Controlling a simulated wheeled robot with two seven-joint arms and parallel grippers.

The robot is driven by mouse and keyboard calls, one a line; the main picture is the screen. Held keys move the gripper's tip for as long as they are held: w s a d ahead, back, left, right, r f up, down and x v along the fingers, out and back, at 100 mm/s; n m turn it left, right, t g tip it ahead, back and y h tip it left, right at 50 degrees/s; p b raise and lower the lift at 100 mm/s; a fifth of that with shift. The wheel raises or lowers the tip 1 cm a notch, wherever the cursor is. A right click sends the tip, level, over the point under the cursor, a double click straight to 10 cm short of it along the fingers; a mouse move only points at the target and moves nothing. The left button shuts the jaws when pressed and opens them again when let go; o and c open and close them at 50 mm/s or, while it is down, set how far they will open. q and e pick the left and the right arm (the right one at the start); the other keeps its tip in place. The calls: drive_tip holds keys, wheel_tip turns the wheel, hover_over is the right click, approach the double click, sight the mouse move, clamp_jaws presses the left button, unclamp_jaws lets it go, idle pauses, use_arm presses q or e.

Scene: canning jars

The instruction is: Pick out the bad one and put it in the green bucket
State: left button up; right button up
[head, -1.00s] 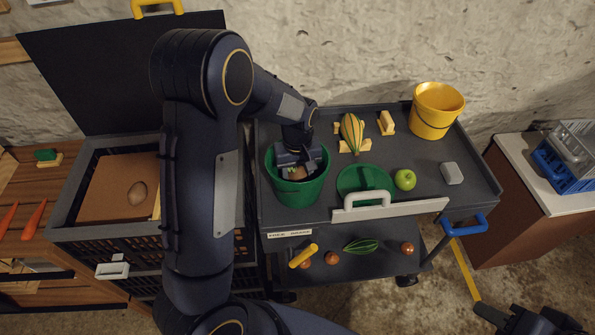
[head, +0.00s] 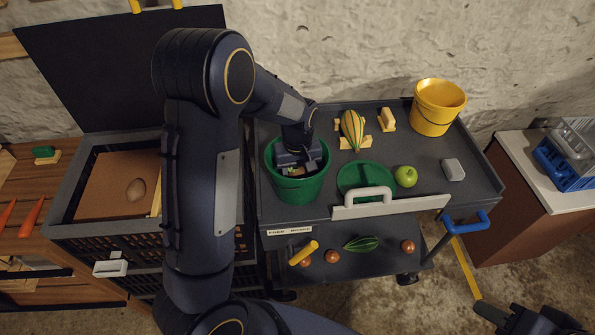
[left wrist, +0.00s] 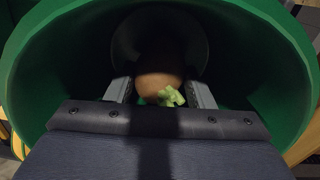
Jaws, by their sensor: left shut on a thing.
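The green bucket (head: 298,190) stands on the left end of the cart's top. My left gripper (head: 297,172) reaches down into it from above. In the left wrist view the gripper (left wrist: 160,92) is shut on a round brown vegetable with a pale green sprout (left wrist: 158,83), inside the green bucket's walls (left wrist: 35,70). The dark bucket interior hides how far it is above the bottom. A brown, rounded vegetable (head: 136,190) lies in the open crate at left. My right gripper (head: 510,322) shows only partly at the lower right; its jaw state is unclear.
The cart top (head: 420,150) also holds a striped squash (head: 352,128), green lid-like dish (head: 350,178), green apple (head: 406,176), grey block (head: 453,169) and yellow bucket (head: 437,107). Several vegetables lie on the lower shelf (head: 345,270). The dark crate (head: 60,215) stands left.

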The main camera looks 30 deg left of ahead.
sight(297, 171)
use_arm(q)
drive_tip(key=shift+f+b, duration=0.75)
drive_tip(key=shift+f, duration=0.25)
idle(0.3)
idle(0.4)
drive_tip(key=o, duration=0.7)
drive_tip(key=shift+o, duration=0.2)
drive_tip(key=shift+r, duration=0.1)
wheel_tip(297, 171, up, 8)
drive_tip(key=shift+f, duration=0.15)
